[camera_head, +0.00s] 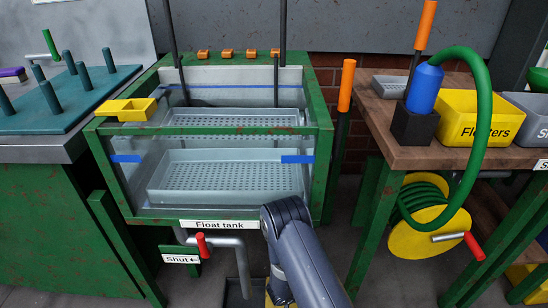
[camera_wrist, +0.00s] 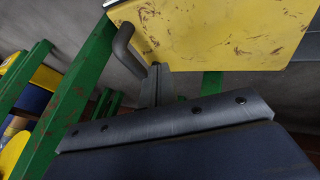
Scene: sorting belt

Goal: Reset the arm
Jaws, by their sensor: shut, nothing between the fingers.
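My arm (camera_head: 290,250) reaches up from the bottom of the head view and bends down in front of the float tank (camera_head: 220,215). My gripper is hidden behind the arm there. In the wrist view my gripper (camera_wrist: 155,72) shows with its narrow grey fingers together and nothing between them. A worn yellow panel (camera_wrist: 230,35) with a grey bent bar (camera_wrist: 124,42) fills the top of that view, behind the fingertips. I cannot tell whether they touch it.
Green frame legs (camera_wrist: 75,95) stand left in the wrist view. A red-handled drain valve (camera_head: 202,245) and a "Shut" sign (camera_head: 180,259) sit below the tank. A yellow hose reel (camera_head: 430,225) hangs at right under the wooden bench (camera_head: 385,140). A pegged teal board (camera_head: 60,100) lies left.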

